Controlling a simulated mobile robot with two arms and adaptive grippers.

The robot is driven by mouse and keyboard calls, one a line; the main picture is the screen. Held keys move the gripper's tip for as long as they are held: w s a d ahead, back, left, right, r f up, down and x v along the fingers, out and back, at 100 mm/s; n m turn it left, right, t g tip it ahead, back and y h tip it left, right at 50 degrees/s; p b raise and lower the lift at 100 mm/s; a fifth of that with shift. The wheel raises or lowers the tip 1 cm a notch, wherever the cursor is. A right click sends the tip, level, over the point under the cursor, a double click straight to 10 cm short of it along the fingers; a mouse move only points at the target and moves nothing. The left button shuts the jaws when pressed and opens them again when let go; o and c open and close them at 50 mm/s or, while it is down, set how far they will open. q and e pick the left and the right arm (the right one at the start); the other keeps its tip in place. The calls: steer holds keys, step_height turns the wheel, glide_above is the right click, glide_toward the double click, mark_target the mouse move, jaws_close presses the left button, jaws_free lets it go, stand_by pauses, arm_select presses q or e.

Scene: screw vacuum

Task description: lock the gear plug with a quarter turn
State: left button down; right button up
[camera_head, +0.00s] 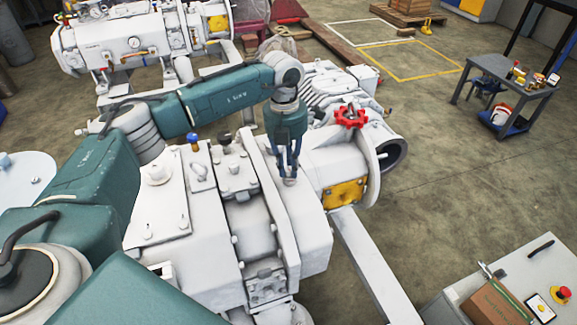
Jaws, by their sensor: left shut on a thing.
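The gear plug (289,181) is a small light-coloured piece on top of the white pump housing (312,252). Only its lower part shows under my left gripper (288,170). My left gripper comes down from above, pointing nearly straight down, with its fingers shut on the plug. The plug sits at the housing's top face; its turn angle cannot be told, as the fingers hide its head. My right gripper is not in view.
A red handwheel (350,117) and a yellow plate (343,194) are close to the right of the gripper. A black-topped plug (225,143) and a blue-topped one (193,142) stand to its left.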

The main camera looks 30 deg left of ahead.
arm_select(q)
steer(key=c, duration=1.6)
jaws_free()
steer(key=shift+s+d+f, duration=0.15)
steer(key=shift+s, duration=0.2)
steer(key=shift+o, duration=0.2)
steer(key=shift+w, duration=0.15)
steer(key=shift+r, duration=0.45)
step_height(320, 180, up, 11)
steer(key=shift+a, duration=0.35)
